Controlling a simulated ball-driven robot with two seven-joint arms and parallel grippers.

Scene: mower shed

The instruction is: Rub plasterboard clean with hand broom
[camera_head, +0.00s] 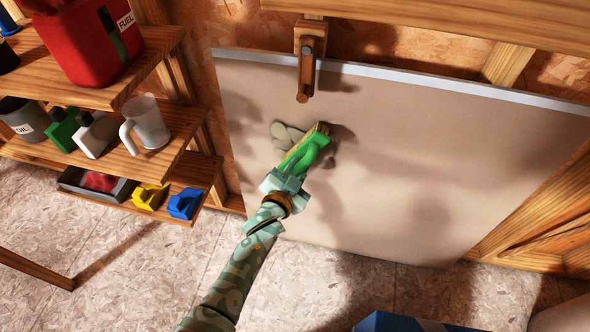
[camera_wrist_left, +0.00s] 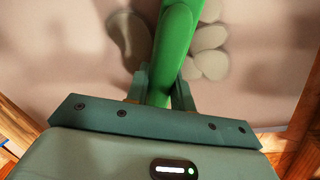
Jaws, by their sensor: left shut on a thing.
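The plasterboard (camera_head: 420,160) is a large beige sheet leaning upright against the wall, with a pale top edge. Grey-beige smudges (camera_head: 281,133) mark its left part; they also show as rounded blotches in the left wrist view (camera_wrist_left: 209,63). My left gripper (camera_head: 291,175) is shut on the green handle of the hand broom (camera_head: 309,152). The handle also shows between the jaws in the left wrist view (camera_wrist_left: 172,50). The broom's head is at the smudges and covers part of them; whether the bristles touch the board I cannot tell. My right gripper is not in view.
A wooden turn-latch (camera_head: 308,62) sticks out over the board's top edge. A wooden shelf (camera_head: 150,95) at left holds a red fuel can (camera_head: 85,45), a clear jug (camera_head: 149,122), bottles, and a tray (camera_head: 95,187). Floor below the board is mostly clear.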

